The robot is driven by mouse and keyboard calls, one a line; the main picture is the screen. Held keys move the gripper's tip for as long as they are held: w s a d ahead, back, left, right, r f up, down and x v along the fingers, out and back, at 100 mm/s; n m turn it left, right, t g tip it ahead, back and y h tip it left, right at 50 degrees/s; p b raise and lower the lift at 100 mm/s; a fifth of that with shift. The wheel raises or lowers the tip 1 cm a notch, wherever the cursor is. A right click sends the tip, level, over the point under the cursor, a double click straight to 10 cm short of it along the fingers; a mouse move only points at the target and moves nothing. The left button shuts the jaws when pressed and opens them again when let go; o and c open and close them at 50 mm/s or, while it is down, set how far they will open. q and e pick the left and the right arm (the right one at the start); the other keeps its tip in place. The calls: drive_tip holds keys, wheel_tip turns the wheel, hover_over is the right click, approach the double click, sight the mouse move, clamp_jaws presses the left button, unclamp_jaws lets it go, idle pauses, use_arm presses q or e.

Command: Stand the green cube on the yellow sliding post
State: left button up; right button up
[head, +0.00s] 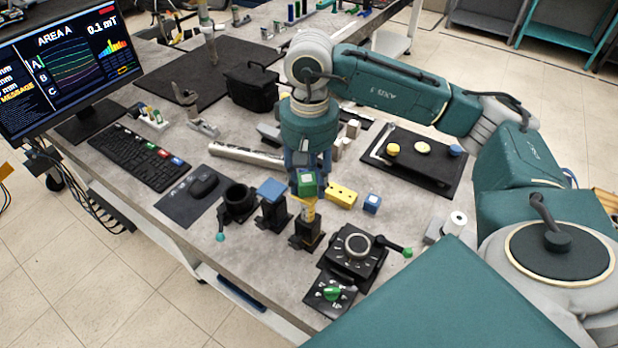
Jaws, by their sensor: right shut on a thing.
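My right gripper (306,172) points down over the middle of the table and is shut on the green cube (307,186). The cube's lower part shows below the fingers. The yellow sliding post (308,211) stands upright in a black base (308,236), directly below the cube in the head view. I cannot tell whether the cube touches the post's top or hangs just above it. My left gripper is not in view.
A blue-topped black post (271,192) and a black ring holder (240,198) stand close on the left. A yellow block with holes (342,195) and a blue cube (371,203) lie right. A black dial device (357,248) is in front. A monitor (65,62) stands far left.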

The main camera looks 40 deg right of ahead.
sight(308, 177)
drive_tip(key=o, duration=1.3)
drive_tip(key=shift+r+p, duration=0.2)
drive_tip(key=shift+p, duration=0.1)
drive_tip(key=shift+w+r+b, duration=0.1)
drive_tip(key=shift+r+b, duration=0.15)
drive_tip(key=shift+b, duration=0.1)
wheel_tip(308, 177, up, 3)
drive_tip(key=shift+r+b, duration=0.2)
drive_tip(key=shift+b, duration=0.4)
wheel_tip(308, 177, up, 6)
drive_tip(key=shift+r+p, duration=0.2)
drive_tip(key=shift+p, duration=0.1)
drive_tip(key=shift+r, duration=0.75)
